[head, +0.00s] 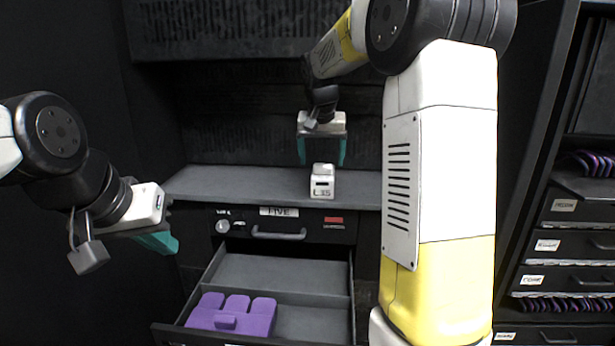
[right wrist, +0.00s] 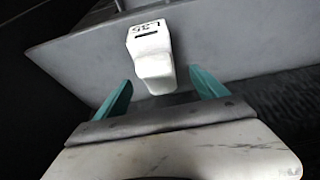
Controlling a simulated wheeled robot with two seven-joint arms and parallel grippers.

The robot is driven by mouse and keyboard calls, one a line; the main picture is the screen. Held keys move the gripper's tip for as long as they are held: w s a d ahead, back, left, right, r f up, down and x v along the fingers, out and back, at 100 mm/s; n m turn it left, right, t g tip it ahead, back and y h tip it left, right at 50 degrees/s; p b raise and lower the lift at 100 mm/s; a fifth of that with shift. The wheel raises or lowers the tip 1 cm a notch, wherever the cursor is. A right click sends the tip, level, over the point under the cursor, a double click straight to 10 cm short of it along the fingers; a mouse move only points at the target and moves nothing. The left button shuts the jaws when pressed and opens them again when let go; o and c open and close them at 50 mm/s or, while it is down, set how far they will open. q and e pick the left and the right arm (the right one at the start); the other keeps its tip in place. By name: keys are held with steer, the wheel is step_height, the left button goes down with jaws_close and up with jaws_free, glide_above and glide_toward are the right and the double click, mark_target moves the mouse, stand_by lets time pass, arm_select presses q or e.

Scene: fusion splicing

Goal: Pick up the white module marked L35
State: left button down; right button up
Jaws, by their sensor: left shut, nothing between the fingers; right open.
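The white module (head: 322,182) marked L35 stands upright on the grey shelf above the drawers. It also shows in the right wrist view (right wrist: 151,55), its marked face toward the top of the picture. My right gripper (head: 322,162) is open, its teal fingers pointing down just above and behind the module in the head view. In the right wrist view the module lies ahead of the gap between the fingertips (right wrist: 160,88), not gripped. My left gripper (head: 168,243) is shut and empty at the left, away from the shelf.
The grey shelf (head: 240,184) is otherwise clear. My right arm covers part of the shelf's right side. A black rack (head: 570,244) with labelled drawers stands at the right.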

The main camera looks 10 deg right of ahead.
mark_target(323, 175)
steer(key=x, duration=0.7)
steer(key=shift+s+d+f, duration=0.15)
steer(key=shift+s+f, duration=0.05)
steer(key=shift+s, duration=0.1)
steer(key=shift+c, duration=0.2)
steer(key=c, duration=1.6)
steer(key=shift+r, duration=0.1)
steer(key=shift+c, duration=0.2)
